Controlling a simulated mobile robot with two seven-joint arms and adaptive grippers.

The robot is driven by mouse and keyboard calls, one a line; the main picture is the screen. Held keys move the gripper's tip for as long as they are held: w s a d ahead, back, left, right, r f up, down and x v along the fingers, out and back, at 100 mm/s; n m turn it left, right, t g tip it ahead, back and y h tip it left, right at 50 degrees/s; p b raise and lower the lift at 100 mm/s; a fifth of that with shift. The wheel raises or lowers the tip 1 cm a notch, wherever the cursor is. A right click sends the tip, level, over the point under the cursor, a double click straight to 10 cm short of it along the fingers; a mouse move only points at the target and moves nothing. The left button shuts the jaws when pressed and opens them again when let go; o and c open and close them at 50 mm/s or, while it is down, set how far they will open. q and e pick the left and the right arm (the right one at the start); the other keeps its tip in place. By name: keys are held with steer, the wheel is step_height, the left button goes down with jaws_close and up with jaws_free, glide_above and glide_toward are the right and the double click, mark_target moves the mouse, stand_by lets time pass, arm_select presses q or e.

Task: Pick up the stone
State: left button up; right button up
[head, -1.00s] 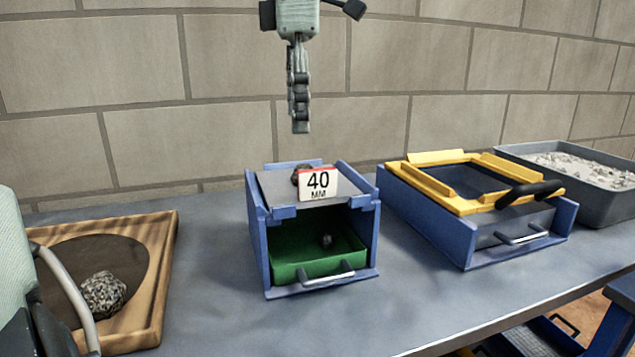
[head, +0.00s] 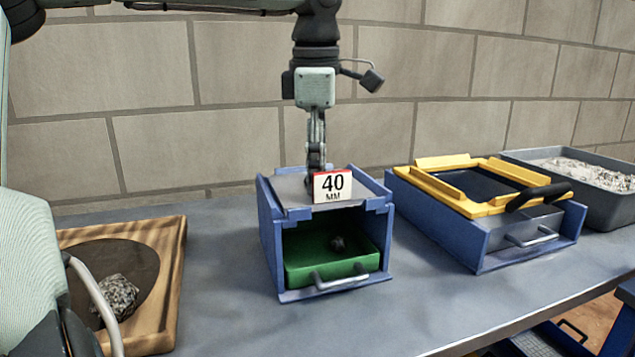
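A dark stone lay on top of the blue crusher box (head: 270,235) behind the 40 MM sign (head: 332,186); it is now largely hidden by the gripper and sign. My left gripper (head: 316,172) points straight down at that spot, its tips behind the sign. I see its fingers edge-on, so their opening and any grip are unclear. A small dark stone (head: 338,243) sits in the green drawer (head: 300,272) of the box. A speckled grey stone (head: 116,297) lies in the wooden tray (head: 172,275) at the left. My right gripper is not in view.
A blue box with a yellow frame (head: 440,195) and black handle (head: 538,196) stands to the right. A grey bin (head: 606,208) of pale gravel is behind it. The bench (head: 225,270) is clear between tray and crusher box. A block wall stands behind.

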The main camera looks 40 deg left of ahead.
arm_select(q)
steer(key=c, duration=1.4)
steer(key=shift+c, duration=0.2)
steer(key=shift+r, duration=0.1)
steer(key=shift+r, duration=0.6)
step_height(320, 180, up, 3)
steer(key=shift+f, duration=0.1)
steer(key=s+r, duration=0.6)
steer(key=s, duration=0.5)
steer(key=shift+s+d+r, duration=0.35)
steer(key=shift+d+r, duration=0.05)
steer(key=shift+d, duration=0.05)
